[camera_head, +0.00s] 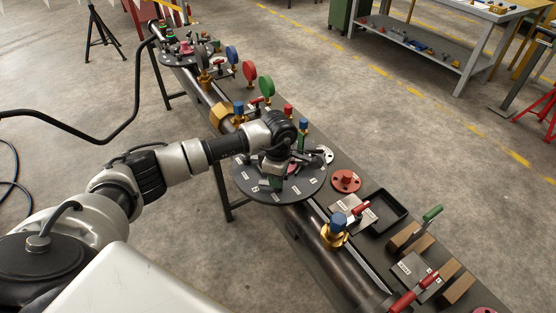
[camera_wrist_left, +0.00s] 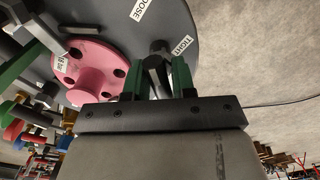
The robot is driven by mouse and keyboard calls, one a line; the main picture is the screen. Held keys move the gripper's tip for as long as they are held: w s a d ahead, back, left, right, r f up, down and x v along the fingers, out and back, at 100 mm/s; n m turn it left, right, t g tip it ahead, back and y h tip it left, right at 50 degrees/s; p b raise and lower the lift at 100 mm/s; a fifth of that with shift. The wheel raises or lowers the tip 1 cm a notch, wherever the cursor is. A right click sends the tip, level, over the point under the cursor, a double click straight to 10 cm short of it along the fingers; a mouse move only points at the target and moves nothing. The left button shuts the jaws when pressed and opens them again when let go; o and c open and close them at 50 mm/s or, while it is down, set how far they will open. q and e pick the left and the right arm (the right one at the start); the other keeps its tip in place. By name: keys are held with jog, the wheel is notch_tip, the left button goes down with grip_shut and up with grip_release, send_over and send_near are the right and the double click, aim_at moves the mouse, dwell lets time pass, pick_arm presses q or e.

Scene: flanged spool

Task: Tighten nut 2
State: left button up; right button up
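My left gripper (camera_head: 275,182) points down over the dark round flange plate (camera_head: 254,186), near its front left part. In the left wrist view its two green-padded fingers (camera_wrist_left: 158,78) stand apart on either side of a dark metal nut or stud (camera_wrist_left: 157,62) on the plate. I cannot tell whether the pads touch it. A pink round flange piece (camera_wrist_left: 93,72) with holes lies left of the fingers. Nut numbers are not readable. My right gripper is not in view.
A long dark pipe (camera_head: 345,262) with a brass fitting and blue-capped valve (camera_head: 335,228) runs along the bench. Right of the plate are a red flange (camera_head: 345,181), a black tray (camera_head: 385,212) and a green-handled tool (camera_head: 432,213). Gauges (camera_head: 266,86) stand behind the arm.

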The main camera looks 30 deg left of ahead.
pick_arm(q)
jog(key=m, duration=0.8)
jog(key=shift+f+m+b, duration=0.4)
jog(key=shift+m+b, duration=0.6)
jog(key=shift+b, duration=0.15)
jog(key=m+b, duration=0.5)
jog(key=m, duration=0.2)
jog(key=shift+r+b, duration=0.1)
jog(key=shift+b, duration=0.25)
jog(key=shift+r, duration=0.2)
jog(key=shift+n, duration=1.2)
notch_tip(320, 180, up, 7)
jog(key=p, duration=0.3)
jog(key=shift+r, duration=0.15)
